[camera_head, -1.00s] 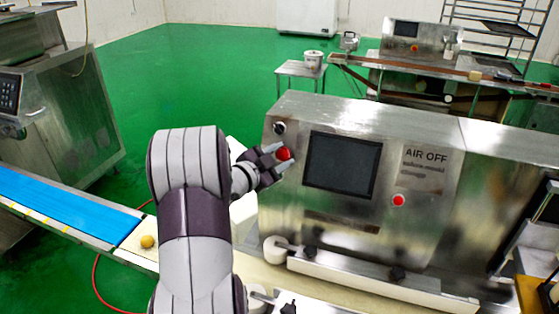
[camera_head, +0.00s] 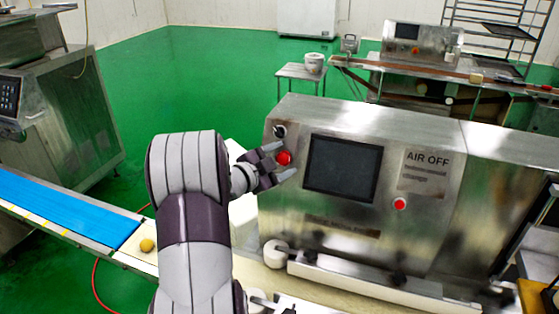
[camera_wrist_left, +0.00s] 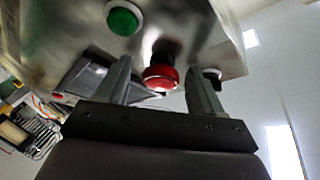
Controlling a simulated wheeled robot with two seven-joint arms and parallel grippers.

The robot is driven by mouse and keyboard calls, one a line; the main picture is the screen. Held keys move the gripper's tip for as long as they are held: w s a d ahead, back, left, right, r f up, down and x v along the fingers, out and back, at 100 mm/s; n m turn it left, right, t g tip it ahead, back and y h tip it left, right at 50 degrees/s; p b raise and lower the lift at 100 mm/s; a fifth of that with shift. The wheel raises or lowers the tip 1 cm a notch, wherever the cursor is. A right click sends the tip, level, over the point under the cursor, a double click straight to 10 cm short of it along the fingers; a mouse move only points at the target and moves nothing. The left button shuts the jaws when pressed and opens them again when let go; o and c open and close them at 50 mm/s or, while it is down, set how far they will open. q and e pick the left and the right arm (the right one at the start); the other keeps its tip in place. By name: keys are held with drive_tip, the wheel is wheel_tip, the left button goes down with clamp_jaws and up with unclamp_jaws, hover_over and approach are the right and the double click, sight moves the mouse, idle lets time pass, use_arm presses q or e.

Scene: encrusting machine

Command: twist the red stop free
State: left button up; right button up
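The red stop (camera_head: 284,158) is a round red knob on the left end of the steel machine's front, left of its dark screen. It also shows in the wrist view (camera_wrist_left: 160,78), on a dark collar. My left gripper (camera_head: 281,160) is open around the red stop, one finger above and one below it in the head view. In the wrist view the left gripper (camera_wrist_left: 161,88) has a clear gap between the stop and each finger. My right gripper is not in view.
The dark screen (camera_head: 343,168) is close to the right of the fingers. A black knob (camera_head: 280,131) sits just above the stop. A second red button (camera_head: 400,204) is further right. The wrist view shows a green button (camera_wrist_left: 124,18). A conveyor with a blue belt (camera_head: 65,206) lies at left.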

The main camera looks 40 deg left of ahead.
use_arm(q)
drive_tip(key=s+r+b, duration=0.1)
drive_tip(key=s+r, duration=0.1)
drive_tip(key=s, duration=1)
drive_tip(key=shift+s+a+b, duration=0.2)
drive_tip(key=shift+a+b, duration=0.2)
